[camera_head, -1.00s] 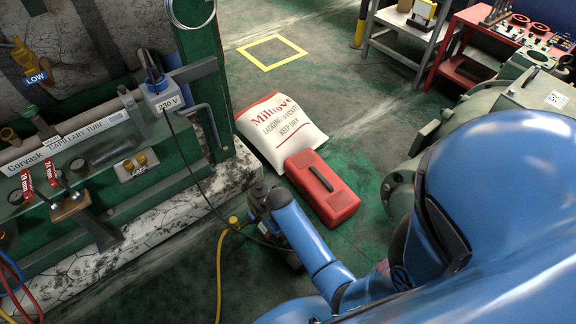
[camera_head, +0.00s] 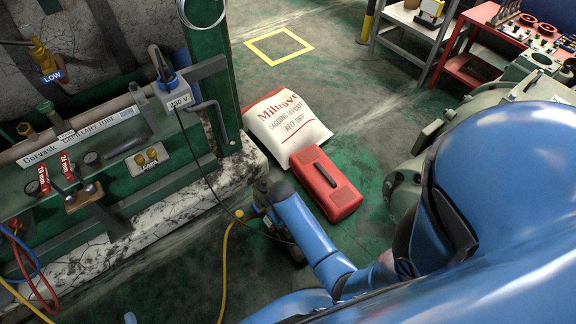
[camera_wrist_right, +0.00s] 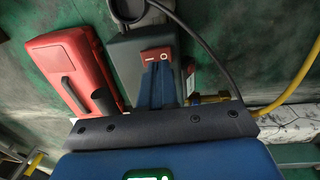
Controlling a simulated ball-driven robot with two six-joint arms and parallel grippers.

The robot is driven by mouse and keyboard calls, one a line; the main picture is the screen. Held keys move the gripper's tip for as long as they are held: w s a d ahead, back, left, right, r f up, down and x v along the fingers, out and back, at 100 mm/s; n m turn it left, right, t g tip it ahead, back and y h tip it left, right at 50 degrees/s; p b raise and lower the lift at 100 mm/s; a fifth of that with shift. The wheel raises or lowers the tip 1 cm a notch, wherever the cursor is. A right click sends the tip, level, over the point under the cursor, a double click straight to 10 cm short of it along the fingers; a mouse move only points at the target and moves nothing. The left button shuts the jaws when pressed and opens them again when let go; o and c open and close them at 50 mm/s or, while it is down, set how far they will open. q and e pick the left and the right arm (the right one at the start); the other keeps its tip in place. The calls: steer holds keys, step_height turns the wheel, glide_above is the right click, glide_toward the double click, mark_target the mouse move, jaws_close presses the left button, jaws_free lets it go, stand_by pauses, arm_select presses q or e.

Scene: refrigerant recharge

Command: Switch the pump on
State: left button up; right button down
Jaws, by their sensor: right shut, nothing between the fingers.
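The pump (camera_head: 268,222) is on the floor beside the bench, partly hidden by my right arm in the head view. In the right wrist view its dark grey-green body (camera_wrist_right: 130,58) carries a small red switch (camera_wrist_right: 155,53) with a pale round mark. My right gripper (camera_wrist_right: 158,68) is shut and empty, its blue fingertips right at the switch's near edge. I cannot tell whether they touch, or which way the switch is set. In the head view my right forearm hides this gripper.
A red case (camera_head: 326,184) and a white sack (camera_head: 286,122) lie just beyond the pump. A dark cable from the 230 V box (camera_head: 176,91) and a yellow hose (camera_head: 224,270) run close by. The bench's stained base (camera_head: 150,225) bounds the left side.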

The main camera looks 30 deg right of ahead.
step_height(320, 180, up, 11)
steer(key=a+p, duration=0.1)
steer(key=p, duration=0.4)
steer(key=shift+a+p, duration=0.3)
steer(key=shift+p, duration=0.1)
steer(key=shift+d+r, duration=0.1)
steer(key=shift+d, duration=0.7)
